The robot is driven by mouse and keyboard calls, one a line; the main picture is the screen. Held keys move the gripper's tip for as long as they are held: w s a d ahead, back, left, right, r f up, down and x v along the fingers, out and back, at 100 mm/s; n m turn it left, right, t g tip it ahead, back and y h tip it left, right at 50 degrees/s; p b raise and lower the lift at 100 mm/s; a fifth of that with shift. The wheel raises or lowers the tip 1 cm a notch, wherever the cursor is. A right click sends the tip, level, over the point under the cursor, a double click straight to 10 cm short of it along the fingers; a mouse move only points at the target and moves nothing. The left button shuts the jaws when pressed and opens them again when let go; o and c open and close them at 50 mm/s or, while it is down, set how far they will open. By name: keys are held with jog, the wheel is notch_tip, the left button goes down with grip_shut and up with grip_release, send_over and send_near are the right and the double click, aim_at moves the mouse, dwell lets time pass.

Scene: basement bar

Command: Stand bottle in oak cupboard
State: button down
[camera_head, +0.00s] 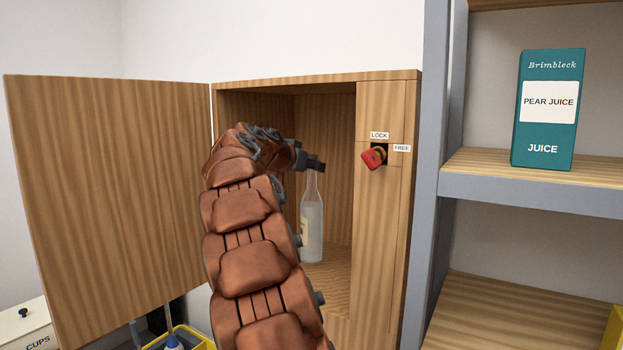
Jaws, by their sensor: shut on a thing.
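The bottle (313,220) is clear glass with a pale label on its left side. It is upright inside the oak cupboard (388,250), with its base at or close to the cupboard floor; I cannot tell whether it touches. My gripper (314,165) is shut on the bottle's neck from above left. My arm covers the left part of the cupboard's opening and some of the bottle's left edge. The cupboard door (110,190) is swung wide open to the left.
A red knob (373,157) between LOCK and FREE labels sticks out right of the opening. Grey-framed shelves at right hold a pear juice carton (547,110). A white CUPS box (28,327) and a yellow container (188,335) are at lower left.

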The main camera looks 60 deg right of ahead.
aim_at(308, 178)
jog(key=shift+a+f, duration=0.1)
jog(key=shift+f, duration=1.5)
jog(key=c, duration=0.7)
grip_release()
jog(key=shift+f, duration=0.1)
jog(key=b+v, duration=0.1)
jog(key=v, duration=1.1)
jog(key=shift+f, duration=0.1)
